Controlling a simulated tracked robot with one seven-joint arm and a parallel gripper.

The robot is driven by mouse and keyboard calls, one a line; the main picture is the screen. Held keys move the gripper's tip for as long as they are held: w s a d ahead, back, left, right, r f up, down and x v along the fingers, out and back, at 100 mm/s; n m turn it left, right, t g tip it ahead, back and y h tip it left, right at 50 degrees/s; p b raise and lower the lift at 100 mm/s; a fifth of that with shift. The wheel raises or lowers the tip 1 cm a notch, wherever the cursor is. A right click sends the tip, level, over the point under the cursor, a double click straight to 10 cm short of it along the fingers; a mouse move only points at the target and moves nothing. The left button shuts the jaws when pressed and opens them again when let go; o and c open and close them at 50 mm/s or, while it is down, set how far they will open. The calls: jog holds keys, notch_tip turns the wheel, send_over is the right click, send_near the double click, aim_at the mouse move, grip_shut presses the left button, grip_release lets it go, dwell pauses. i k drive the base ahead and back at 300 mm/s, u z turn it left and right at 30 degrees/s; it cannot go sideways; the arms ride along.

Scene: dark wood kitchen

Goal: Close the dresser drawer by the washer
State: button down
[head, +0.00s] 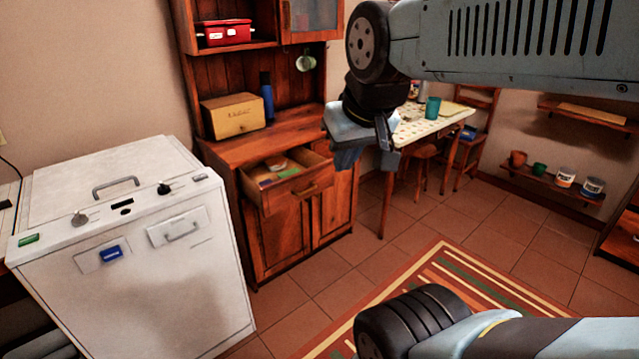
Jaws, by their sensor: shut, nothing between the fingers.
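The dresser (225,155) is a dark wood unit beside the white washer (130,250). Its drawer (298,192) is pulled open, with a small handle on the front. Some small items, one green and one pale, lie inside. My gripper (345,160) hangs from the arm at the upper middle, to the right of and a little above the drawer front in the picture. It is shut and empty. Whether it touches the dresser cannot be told, but it appears apart from the drawer.
A bread box (232,115) and a dark blue bottle (267,98) stand on the dresser top. A table (432,125) and stool (424,158) stand behind my arm. A striped rug (420,275) lies on the tiled floor, which is clear in front of the dresser.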

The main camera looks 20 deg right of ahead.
aim_at(317, 174)
jog(key=u, duration=0.5)
jog(key=i, duration=1)
jog(key=z, duration=0.05)
